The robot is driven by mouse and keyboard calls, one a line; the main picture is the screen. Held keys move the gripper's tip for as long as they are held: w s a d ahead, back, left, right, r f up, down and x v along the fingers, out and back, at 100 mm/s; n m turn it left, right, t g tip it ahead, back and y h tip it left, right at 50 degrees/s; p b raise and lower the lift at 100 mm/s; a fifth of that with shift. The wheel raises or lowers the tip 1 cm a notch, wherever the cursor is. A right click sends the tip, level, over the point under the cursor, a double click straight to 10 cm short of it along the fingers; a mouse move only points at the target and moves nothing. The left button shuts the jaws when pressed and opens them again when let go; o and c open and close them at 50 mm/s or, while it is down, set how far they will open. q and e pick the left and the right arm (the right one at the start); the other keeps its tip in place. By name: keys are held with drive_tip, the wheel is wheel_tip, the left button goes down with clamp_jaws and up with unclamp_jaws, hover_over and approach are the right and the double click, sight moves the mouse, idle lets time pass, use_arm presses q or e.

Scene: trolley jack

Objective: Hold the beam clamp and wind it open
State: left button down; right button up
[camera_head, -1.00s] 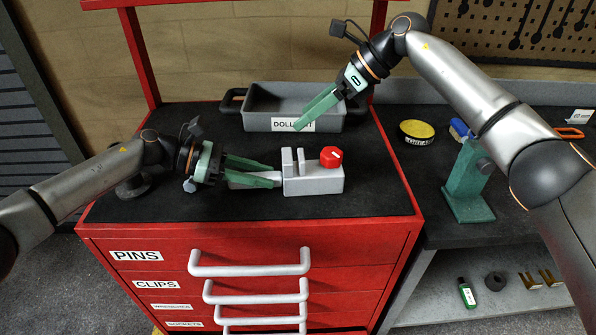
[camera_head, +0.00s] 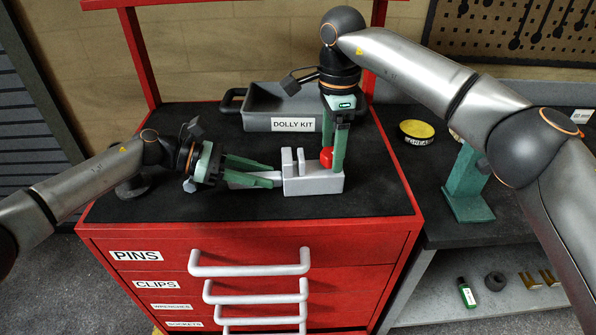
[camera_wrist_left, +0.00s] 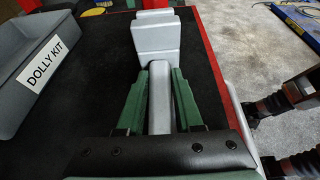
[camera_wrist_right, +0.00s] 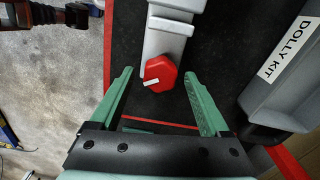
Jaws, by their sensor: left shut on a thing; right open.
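The beam clamp (camera_head: 314,181) is a light grey block with two upright jaws, lying on the black top of the red cabinet. Its bar points left, and my left gripper (camera_head: 268,175) is shut on that bar; the left wrist view shows the bar (camera_wrist_left: 161,100) between the green fingers. The red knob (camera_head: 326,157) sits on the clamp's right end. It shows as a red knob with a white mark in the right wrist view (camera_wrist_right: 160,74). My right gripper (camera_head: 334,150) points down over the knob, open, with its fingers (camera_wrist_right: 160,98) on either side and partly hiding it in the head view.
A grey tray labelled DOLLY KIT (camera_head: 270,121) stands behind the clamp, close to my right gripper. A yellow-topped round tin (camera_head: 416,131) and a green stand (camera_head: 468,185) are on the bench at right. The cabinet top in front of the clamp is clear.

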drive_tip(key=shift+f, duration=1.1)
drive_tip(key=shift+c, duration=0.2)
drive_tip(key=c, duration=1.2)
drive_tip(key=n, duration=0.5)
clamp_jaws()
drive_tip(key=n, duration=1.3)
drive_tip(key=shift+f, duration=0.1)
drive_tip(key=o, duration=1.3)
unclamp_jaws()
drive_tip(key=shift+s, duration=0.1)
drive_tip(key=shift+o, duration=0.4)
